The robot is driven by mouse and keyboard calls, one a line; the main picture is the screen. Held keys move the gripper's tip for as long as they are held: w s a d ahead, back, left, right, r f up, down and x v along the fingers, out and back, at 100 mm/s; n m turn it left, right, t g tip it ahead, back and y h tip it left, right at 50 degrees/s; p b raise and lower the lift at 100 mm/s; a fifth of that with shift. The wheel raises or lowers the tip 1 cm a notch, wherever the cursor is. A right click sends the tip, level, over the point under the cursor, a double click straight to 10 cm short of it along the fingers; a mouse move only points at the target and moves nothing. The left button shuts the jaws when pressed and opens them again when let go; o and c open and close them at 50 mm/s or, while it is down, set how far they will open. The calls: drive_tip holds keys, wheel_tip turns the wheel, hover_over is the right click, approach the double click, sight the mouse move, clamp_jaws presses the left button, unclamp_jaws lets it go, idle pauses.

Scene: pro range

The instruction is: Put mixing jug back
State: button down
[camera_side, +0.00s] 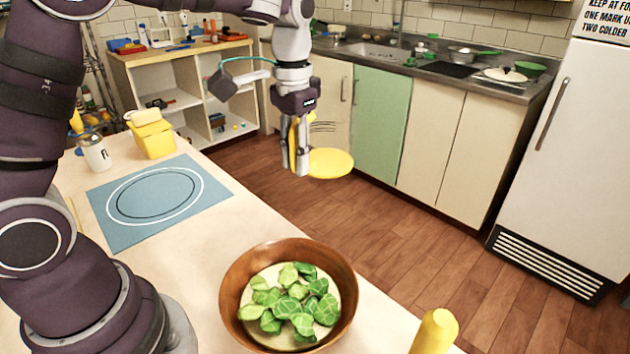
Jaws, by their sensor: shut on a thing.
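My gripper (296,168) is shut on a yellow upright part, which looks like the handle of the mixing jug (331,163). The jug's walls seem clear, with dark marks like a scale above a round yellow base. It hangs roughly upright in the air, and the floor shows behind it. The fingers hide part of the handle. A blue mat (122,236) with a white outer ring and a dark inner ring lies on the counter at the left, with nothing on it.
A yellow lidded box (152,138) and a white canister (95,152) stand behind the mat. A wooden bowl (232,300) of green leaves stands at the front middle. A yellow object (436,332) stands at the front right. The sink counter and fridge (575,160) are farther back.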

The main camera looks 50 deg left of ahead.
drive_tip(key=shift+a+r, duration=0.1)
drive_tip(key=shift+a, duration=0.3)
